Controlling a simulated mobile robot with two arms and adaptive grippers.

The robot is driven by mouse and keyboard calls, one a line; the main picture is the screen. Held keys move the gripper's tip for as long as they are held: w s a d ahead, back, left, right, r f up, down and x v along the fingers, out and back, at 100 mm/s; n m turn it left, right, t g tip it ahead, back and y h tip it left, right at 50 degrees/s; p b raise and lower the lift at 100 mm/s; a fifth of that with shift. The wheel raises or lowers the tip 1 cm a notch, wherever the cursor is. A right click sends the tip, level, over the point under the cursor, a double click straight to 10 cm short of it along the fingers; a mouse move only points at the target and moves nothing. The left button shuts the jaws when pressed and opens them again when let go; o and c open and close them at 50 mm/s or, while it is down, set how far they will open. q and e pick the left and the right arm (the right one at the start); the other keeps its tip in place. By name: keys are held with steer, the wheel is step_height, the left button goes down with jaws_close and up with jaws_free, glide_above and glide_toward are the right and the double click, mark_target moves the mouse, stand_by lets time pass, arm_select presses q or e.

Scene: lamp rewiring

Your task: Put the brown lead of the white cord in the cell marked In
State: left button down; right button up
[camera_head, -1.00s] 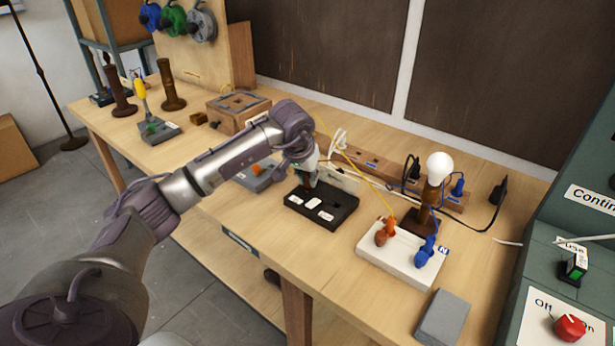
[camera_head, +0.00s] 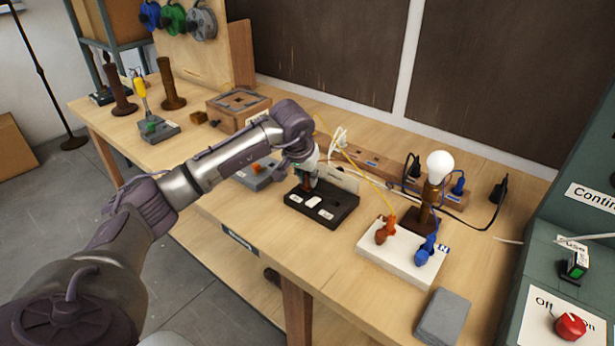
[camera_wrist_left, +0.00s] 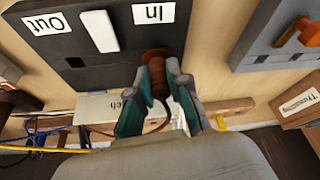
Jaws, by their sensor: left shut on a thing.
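The black switch box (camera_head: 322,212) lies on the bench in the head view. In the wrist view its face (camera_wrist_left: 105,55) appears upside down, with an In label (camera_wrist_left: 154,12), an Out label (camera_wrist_left: 44,24) and a white rocker (camera_wrist_left: 99,31) between. My left gripper (camera_head: 310,184) reaches down at the box's far side. In the wrist view the gripper (camera_wrist_left: 160,88) is shut on the brown lead (camera_wrist_left: 157,62). The lead's tip meets the box beside the In label and covers that cell; how deep it sits cannot be told. My right gripper is out of view.
A white board (camera_head: 400,254) with orange and blue plugs stands right of the box, near a bulb (camera_head: 439,166). A grey block (camera_head: 443,317) lies at the front. A grey unit (camera_head: 260,172) and a wooden box (camera_head: 238,108) stand left. A wooden strip is behind.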

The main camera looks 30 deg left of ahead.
arm_select(q)
steer(key=shift+f, duration=0.35)
steer(key=c, duration=1)
jaws_free()
steer(key=shift+c, duration=0.2)
steer(key=v, duration=1.2)
